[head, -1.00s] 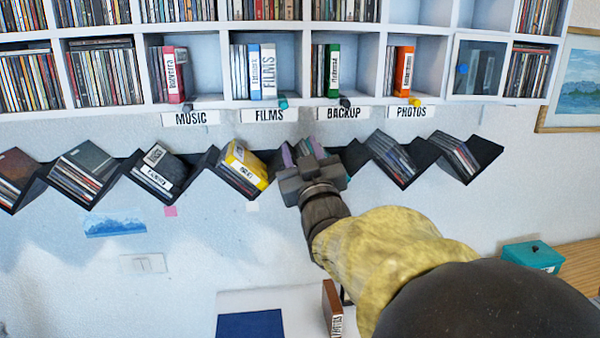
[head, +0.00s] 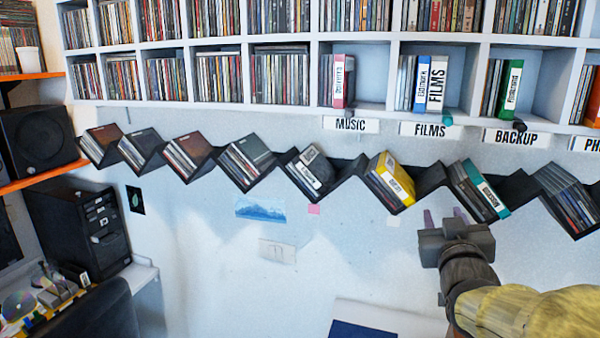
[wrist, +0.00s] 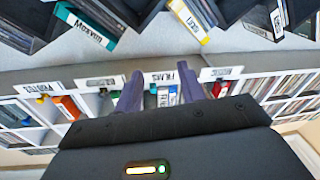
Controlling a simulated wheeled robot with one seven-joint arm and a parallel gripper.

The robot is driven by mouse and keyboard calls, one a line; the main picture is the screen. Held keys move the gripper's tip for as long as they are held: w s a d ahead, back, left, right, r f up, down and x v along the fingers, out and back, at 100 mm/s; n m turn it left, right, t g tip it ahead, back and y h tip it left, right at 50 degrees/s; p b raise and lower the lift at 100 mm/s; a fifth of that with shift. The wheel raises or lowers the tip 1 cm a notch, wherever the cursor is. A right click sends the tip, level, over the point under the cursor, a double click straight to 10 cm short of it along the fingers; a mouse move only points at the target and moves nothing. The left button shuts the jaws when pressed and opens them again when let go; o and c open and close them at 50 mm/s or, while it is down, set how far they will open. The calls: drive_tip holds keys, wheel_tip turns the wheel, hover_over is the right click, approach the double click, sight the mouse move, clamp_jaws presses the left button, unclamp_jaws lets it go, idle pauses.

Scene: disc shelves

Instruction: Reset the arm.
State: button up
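My gripper (head: 444,214) is in the lower right of the head view, just below the zigzag rack. Its two purple fingers are apart with nothing between them. In the wrist view the open fingers (wrist: 160,84) point toward the cube shelf, with empty space between them. A teal case (head: 485,190) leans in a rack slot above my gripper, apart from it. The same teal case shows upside down in the wrist view (wrist: 85,30). Part of my yellow-sleeved arm runs off the lower right of the head view.
The black zigzag rack (head: 352,172) crosses the wall, with a yellow case (head: 391,180) in one slot. A computer tower (head: 85,228) and speaker (head: 38,138) stand left. The wall below the rack is mostly bare.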

drive_tip(key=s+a+f+g+y, duration=0.15)
drive_tip(key=a+f+g, duration=0.25)
drive_tip(key=f, duration=0.5)
drive_tip(key=s+a+f+g+y, duration=0.1)
drive_tip(key=a+f+g+y, duration=0.2)
drive_tip(key=f, duration=0.7)
drive_tip(key=s+a+f+g, duration=0.6)
drive_tip(key=s+f+g, duration=0.2)
drive_tip(key=s+f, duration=0.2)
drive_tip(key=shift+s+f+g, duration=0.3)
drive_tip(key=shift+s+f, duration=0.05)
drive_tip(key=shift+s, duration=0.35)
drive_tip(key=shift+w+a, duration=0.1)
